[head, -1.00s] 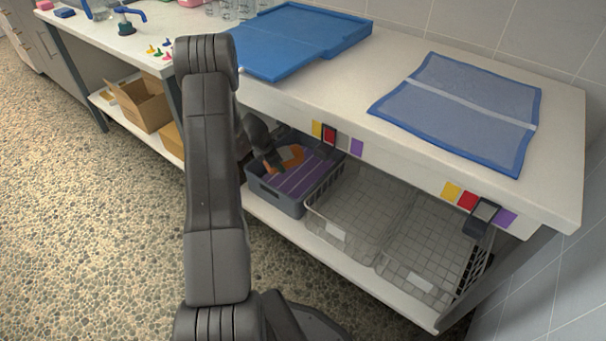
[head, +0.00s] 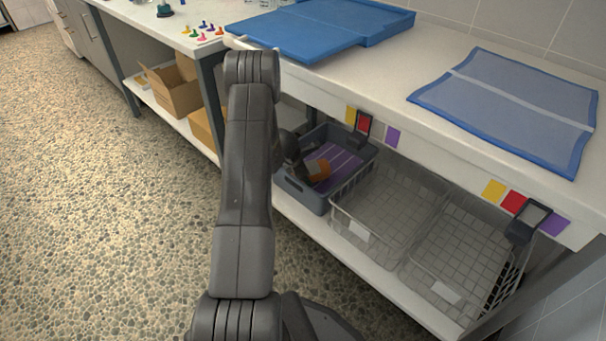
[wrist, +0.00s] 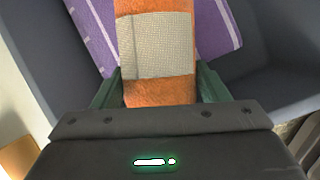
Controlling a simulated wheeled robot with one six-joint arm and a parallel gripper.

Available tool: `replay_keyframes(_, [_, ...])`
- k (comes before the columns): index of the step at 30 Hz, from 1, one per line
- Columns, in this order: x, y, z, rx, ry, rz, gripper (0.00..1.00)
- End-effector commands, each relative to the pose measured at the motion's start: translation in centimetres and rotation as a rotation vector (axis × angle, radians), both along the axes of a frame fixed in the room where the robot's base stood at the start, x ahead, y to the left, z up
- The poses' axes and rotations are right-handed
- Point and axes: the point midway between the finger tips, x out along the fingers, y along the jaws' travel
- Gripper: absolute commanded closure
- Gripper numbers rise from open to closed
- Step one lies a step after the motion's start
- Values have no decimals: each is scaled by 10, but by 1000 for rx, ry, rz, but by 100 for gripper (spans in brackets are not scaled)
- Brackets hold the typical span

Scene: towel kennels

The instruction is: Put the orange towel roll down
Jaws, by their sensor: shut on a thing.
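The orange towel roll (wrist: 155,35) has a pale band around its middle and sits between my gripper's (wrist: 160,90) two green fingers in the wrist view. My gripper is shut on it. Whether the roll touches the bin floor or the purple towel, I cannot tell.
Two wire baskets (head: 388,212) (head: 455,255), both empty, stand right of the bin on the shelf. The counter (head: 395,75) overhangs the bin, with coloured tags and a dark clip (head: 364,123) on its edge. Cardboard boxes (head: 172,90) sit at left.

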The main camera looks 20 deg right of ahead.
Motion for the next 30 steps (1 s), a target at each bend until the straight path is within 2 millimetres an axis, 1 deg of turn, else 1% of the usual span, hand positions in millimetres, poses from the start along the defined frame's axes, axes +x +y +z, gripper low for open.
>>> replay_keyframes(5, [0,0,-6,0,0,0,58])
replay_keyframes(6, [0,0,-5,0,0,0,29])
replay_keyframes(7, [0,0,-5,0,0,0,23])
replay_keyframes(14, [0,0,-4,0,0,1,23])
replay_keyframes(18, [0,0,3,0,0,0,23])
replay_keyframes(20, [-1,4,12,-1,-1,1,23])
replay_keyframes(30, [-13,33,80,0,-1,2,23])
